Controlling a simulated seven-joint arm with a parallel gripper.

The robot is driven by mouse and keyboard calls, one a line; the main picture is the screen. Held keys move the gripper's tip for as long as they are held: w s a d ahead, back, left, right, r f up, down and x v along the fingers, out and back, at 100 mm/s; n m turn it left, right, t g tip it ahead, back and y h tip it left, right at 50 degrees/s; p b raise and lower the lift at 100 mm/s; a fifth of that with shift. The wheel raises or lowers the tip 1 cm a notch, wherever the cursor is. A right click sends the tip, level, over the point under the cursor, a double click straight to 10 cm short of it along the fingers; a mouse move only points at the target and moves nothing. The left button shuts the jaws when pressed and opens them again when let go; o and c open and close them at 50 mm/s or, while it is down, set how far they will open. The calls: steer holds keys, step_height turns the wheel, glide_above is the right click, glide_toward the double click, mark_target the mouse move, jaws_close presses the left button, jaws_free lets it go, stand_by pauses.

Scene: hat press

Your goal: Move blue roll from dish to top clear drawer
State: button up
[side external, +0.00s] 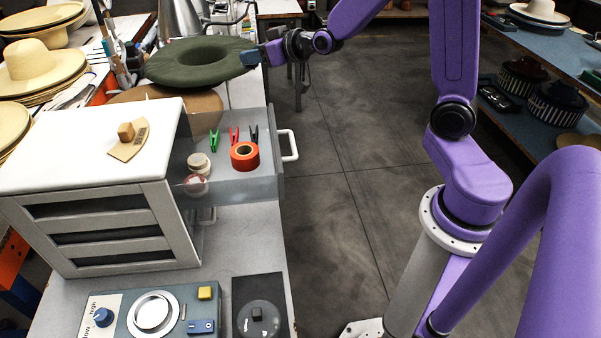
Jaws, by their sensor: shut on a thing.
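My gripper (263,53) is at the back, at the right edge of a dark green round dish-like piece with a wide brim (165,66). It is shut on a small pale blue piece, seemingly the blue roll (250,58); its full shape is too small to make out. Whether it touches the green brim I cannot tell. The top clear drawer (268,180) is pulled out to the right from the white cabinet (80,150). It holds an orange-red roll (244,156), pale rolls (198,163) and green, red and dark clips (234,136).
A clear round dish (262,316) with small dark pieces lies on a black mat at the front. A control box (155,310) stands beside it. Straw hats (42,66) line the left. The drawer handle (289,146) juts over the aisle.

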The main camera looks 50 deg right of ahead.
mark_target(250, 68)
steer(key=shift+m+h, duration=0.3)
steer(key=shift+h, duration=0.1)
steer(key=a, duration=0.1)
steer(key=s+a+f, duration=0.1)
steer(key=a, duration=0.2)
steer(key=shift+s+a+f, duration=0.15)
steer(key=shift+s+f, duration=0.15)
steer(key=shift+s, duration=0.05)
stand_by(0.4)
